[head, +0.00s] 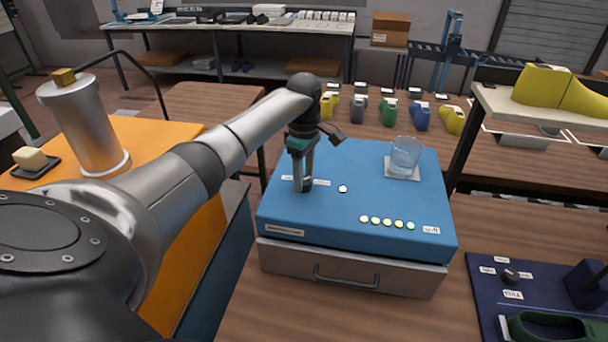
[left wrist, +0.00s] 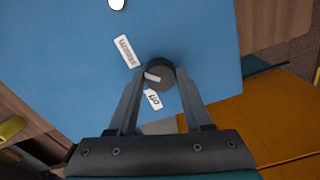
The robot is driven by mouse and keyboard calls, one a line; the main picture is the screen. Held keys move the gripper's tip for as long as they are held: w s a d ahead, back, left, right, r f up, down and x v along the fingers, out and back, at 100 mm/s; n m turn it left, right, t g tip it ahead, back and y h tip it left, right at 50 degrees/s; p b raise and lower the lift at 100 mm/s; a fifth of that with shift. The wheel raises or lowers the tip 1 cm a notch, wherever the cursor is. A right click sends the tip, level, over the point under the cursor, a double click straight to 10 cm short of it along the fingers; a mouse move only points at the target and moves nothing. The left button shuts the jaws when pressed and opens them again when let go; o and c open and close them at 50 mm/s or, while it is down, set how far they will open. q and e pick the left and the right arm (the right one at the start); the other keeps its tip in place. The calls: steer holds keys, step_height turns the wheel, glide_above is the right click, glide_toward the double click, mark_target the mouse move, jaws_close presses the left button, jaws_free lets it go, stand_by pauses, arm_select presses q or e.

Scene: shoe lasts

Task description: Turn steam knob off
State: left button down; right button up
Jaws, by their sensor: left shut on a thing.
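The steam knob is a small dark round knob (left wrist: 162,72) with a white pointer mark, on top of a blue box (head: 350,220). In the left wrist view a "steam" label (left wrist: 127,51) lies beside it and an "off" label (left wrist: 153,99) lies close to its near side. The white mark points to the left in that view, between the two labels. My left gripper (head: 304,186) reaches down with its fingers on either side of the knob, shut on it. The fingers partly hide the knob in the head view. My right gripper is not in view.
A glass (head: 405,156) stands on a white pad at the box's back right. A row of small lights (head: 387,222) and a white button (head: 343,188) are on top. A drawer handle (head: 346,280) is at the front. A dark blue tray (head: 485,290) lies at right.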

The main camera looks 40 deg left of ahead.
arm_select(q)
steer(key=shift+n, duration=0.3)
steer(key=n, duration=0.4)
steer(key=n+p, duration=0.1)
steer(key=n, duration=0.3)
steer(key=n+p, duration=0.1)
steer(key=n, duration=0.3)
steer(key=shift+a+n, duration=0.1)
steer(key=shift+n, duration=0.2)
steer(key=shift+w+n+p, duration=0.1)
steer(key=shift+n+p, duration=0.6)
steer(key=shift+n, duration=1.6)
steer(key=shift+c, duration=1.6)
jaws_free()
